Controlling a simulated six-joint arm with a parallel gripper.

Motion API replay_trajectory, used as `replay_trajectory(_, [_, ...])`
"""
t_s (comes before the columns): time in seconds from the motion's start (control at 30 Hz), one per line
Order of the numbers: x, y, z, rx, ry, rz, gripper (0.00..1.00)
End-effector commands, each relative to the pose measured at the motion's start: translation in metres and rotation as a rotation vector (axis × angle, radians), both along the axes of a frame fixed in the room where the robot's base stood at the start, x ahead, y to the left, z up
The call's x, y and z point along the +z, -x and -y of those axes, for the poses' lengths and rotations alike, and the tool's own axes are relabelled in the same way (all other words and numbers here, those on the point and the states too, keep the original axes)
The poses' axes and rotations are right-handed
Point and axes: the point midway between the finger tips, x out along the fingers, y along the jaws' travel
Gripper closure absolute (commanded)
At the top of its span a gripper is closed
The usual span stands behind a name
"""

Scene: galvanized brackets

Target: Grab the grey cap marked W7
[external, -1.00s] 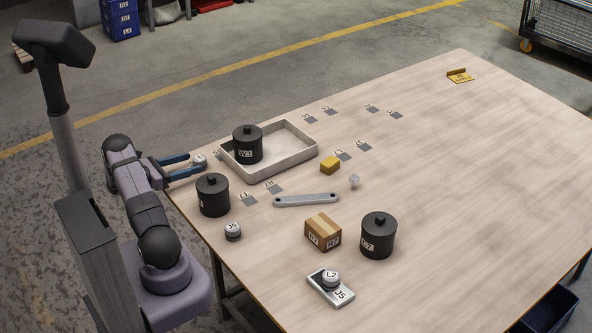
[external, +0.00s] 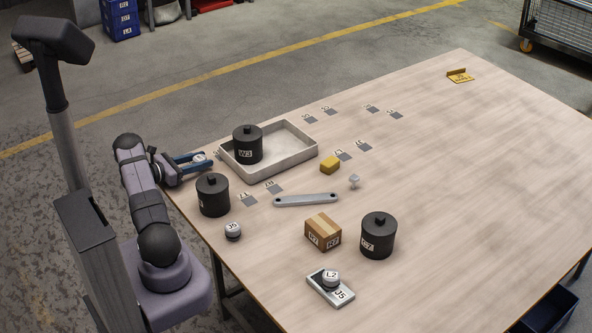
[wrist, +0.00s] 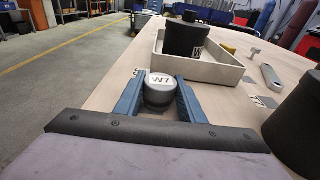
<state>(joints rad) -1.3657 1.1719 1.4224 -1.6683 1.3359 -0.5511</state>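The grey cap marked W7 (wrist: 159,84) has a light top and a darker lower part. In the wrist view it stands upright between the two blue fingers of my gripper (wrist: 158,92). In the external view the cap (external: 199,157) is at the table's left corner, partly hidden by the fingers of my gripper (external: 203,161). The fingers are apart, one on each side of the cap, and look open. The gaps beside the cap are small, and contact is hard to judge.
A pale tray (external: 285,162) holding a black canister marked W3 (external: 248,148) stands just beyond the cap. Another black canister (external: 213,196) is close to my gripper. The table's right side is mostly clear.

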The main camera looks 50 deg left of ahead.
Motion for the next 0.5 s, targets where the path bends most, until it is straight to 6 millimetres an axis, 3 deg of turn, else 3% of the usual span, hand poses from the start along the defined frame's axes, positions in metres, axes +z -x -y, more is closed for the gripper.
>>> replay_trajectory(0.33, [0.003, 0.0, 0.0, 0.0, -0.001, 0.001, 0.89])
replay_trajectory(0.5, [0.019, 0.0, -0.001, 0.0, -0.003, 0.001, 0.89])
